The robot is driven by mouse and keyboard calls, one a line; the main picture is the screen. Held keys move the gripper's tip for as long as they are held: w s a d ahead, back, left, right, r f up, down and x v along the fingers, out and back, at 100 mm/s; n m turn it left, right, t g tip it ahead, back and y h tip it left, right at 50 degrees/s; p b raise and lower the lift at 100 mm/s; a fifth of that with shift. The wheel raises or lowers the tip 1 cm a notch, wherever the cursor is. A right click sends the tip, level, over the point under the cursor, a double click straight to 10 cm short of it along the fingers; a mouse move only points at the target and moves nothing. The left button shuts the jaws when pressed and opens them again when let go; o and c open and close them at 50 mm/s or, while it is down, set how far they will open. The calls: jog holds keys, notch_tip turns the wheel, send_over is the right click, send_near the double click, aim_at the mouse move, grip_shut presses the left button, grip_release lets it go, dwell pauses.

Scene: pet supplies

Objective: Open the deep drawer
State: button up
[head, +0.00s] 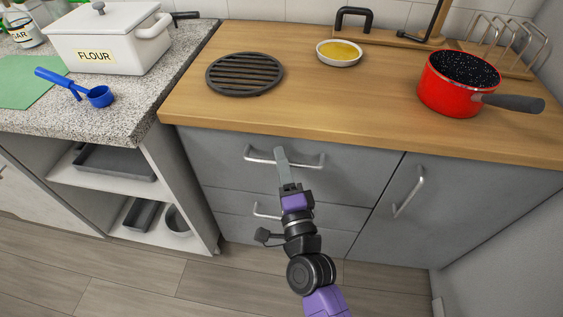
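The grey drawer unit (225,168) sits under the wooden worktop. Its top drawer front looks the tallest and has a silver bar handle (313,163). A second silver handle (263,211) shows on a drawer front below, partly hidden by my arm. The drawers look closed. My gripper (281,156) is in front of the top drawer, its fingers overlapping the middle of the upper handle in the picture. I cannot tell if they touch the handle or are closed around it.
A cupboard door with a slanted handle (409,192) is to the right. Open shelves with trays (115,162) are to the left. On the worktop are a black trivet (245,74), a yellow-filled bowl (339,53) and a red pot (457,85). Floor in front is clear.

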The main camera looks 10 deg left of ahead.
jog(key=shift+c, duration=0.2)
grip_shut()
dwell(1.1)
